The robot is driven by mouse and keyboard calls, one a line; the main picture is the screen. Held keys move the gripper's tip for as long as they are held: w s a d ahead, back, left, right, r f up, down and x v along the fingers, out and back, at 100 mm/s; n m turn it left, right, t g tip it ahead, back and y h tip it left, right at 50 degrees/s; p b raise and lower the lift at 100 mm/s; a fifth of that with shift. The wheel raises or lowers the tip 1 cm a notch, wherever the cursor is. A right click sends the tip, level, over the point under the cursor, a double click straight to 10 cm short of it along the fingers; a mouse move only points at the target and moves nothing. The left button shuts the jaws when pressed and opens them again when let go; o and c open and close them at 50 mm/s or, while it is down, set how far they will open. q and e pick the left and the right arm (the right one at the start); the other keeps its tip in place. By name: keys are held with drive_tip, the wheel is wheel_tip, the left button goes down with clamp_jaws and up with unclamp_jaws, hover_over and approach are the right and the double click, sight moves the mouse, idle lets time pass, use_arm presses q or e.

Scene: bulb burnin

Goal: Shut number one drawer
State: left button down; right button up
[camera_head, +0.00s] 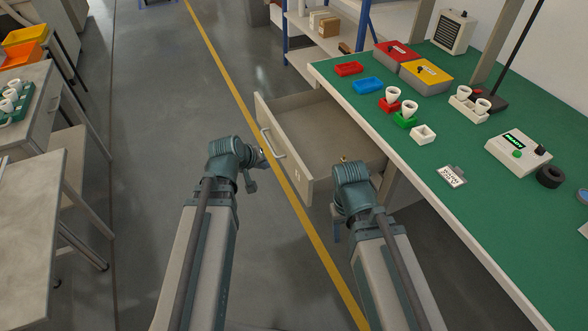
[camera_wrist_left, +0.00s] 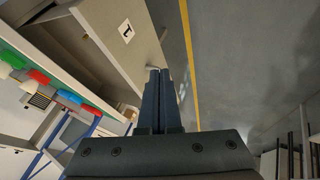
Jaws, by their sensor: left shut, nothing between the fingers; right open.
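The number one drawer (camera_head: 325,128) is pulled well out from under the green-topped workbench (camera_head: 470,205). Its pale front panel (camera_head: 292,170) carries a bar handle (camera_head: 272,143); in the left wrist view the front (camera_wrist_left: 108,22) shows a label reading 1 (camera_wrist_left: 126,31). My left gripper (camera_head: 260,155) is shut and empty, just outside the drawer front near the handle. Its closed fingertips (camera_wrist_left: 158,72) are close to the panel; I cannot tell if they touch. My right gripper (camera_head: 343,159) is open, over the drawer's near side, its fingers mostly hidden by the wrist.
On the bench stand red and yellow boxes (camera_head: 425,77), small trays (camera_head: 368,86), bulbs in holders (camera_head: 405,113) and a tester (camera_head: 518,152). A blue-posted shelf (camera_head: 325,40) stands behind. Tables (camera_head: 30,120) are at left. The floor aisle (camera_head: 150,150) between is clear.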

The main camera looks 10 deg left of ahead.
use_arm(q)
drive_tip(key=b, duration=0.8)
approach(291, 167)
drive_tip(key=shift+a+x, duration=0.1)
drive_tip(key=shift+x, duration=1.2)
drive_tip(key=shift+a+x, duration=0.15)
drive_tip(key=shift+x, duration=1.2)
drive_tip(key=w+d, duration=0.5)
drive_tip(key=d, duration=0.2)
drive_tip(key=w+d, duration=0.5)
drive_tip(key=d, duration=0.3)
drive_tip(key=w+d, duration=0.5)
drive_tip(key=d, duration=0.3)
drive_tip(key=shift+w, duration=0.2)
drive_tip(key=shift+a, duration=0.1)
